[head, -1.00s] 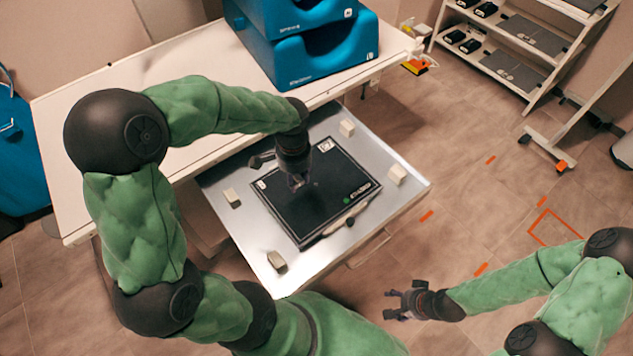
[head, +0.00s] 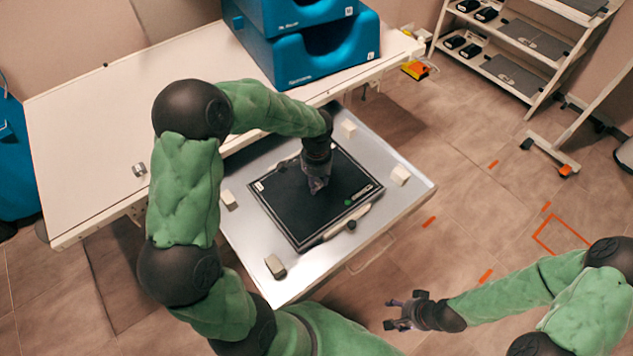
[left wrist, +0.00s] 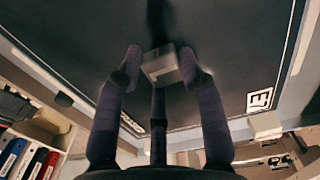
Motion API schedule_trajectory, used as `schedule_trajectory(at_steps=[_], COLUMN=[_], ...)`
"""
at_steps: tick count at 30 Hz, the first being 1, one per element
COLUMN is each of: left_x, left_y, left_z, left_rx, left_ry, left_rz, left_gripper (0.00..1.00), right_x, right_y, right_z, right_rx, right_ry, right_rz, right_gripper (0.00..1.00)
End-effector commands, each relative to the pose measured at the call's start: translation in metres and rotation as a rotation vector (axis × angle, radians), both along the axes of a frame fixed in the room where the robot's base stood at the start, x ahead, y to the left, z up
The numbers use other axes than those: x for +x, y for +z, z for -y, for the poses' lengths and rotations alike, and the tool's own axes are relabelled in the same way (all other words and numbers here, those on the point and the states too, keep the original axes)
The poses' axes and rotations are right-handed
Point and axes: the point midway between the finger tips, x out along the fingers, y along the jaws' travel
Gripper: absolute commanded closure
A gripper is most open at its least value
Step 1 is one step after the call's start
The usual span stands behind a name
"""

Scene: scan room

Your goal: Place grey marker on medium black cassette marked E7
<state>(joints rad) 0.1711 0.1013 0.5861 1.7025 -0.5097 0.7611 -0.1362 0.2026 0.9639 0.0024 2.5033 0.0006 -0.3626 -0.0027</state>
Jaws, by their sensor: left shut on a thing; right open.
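A flat black cassette (head: 290,222) lies on a metal tray by the white table; its corner label reads E7 in the left wrist view (left wrist: 260,99). My left gripper (head: 317,188) points down over the cassette, right of its middle. In the left wrist view my left gripper (left wrist: 160,72) is shut on a small grey block, the grey marker (left wrist: 160,66), with the black surface behind it. I cannot tell whether the marker touches the cassette. My right gripper (head: 393,313) is open and empty, over the floor beside the tray.
Several pale blocks, one of them near the front (head: 275,265), sit on the tray (head: 238,236) around the cassette. A light bar with a dark knob (head: 351,225) runs along its front edge. Blue bins (head: 322,60) stand on the white table (head: 90,135). A shelf rack (head: 520,50) stands at back right.

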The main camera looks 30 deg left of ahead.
Motion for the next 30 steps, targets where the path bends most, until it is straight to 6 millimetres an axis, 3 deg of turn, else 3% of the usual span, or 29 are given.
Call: schedule_trajectory(at_steps=[11,12,14,25,30], left_x=[0.0,0.0,0.0,0.0,0.001], left_y=[-0.003,-0.003,-0.003,0.0,0.019], left_z=[0.0,0.0,0.0,0.0,-0.001], left_rx=[0.0,0.0,0.0,0.0,0.001], left_ry=[0.001,0.001,0.001,0.001,0.001], left_rz=[0.002,0.002,0.002,0.002,0.005], left_gripper=[0.99,0.53,0.38,0.38,0.38], right_x=[0.0,0.0,0.0,0.0,0.0], right_y=[-0.002,-0.001,-0.001,0.0,0.008], right_z=[0.0,0.0,0.0,0.0,0.0], right_rx=[0.0,0.0,0.0,0.0,0.0], right_ry=[0.0,0.0,0.0,0.0,0.0], right_rz=[0.0,0.0,0.0,0.0,0.0], right_gripper=[0.39,0.39,0.39,0.39,0.39])
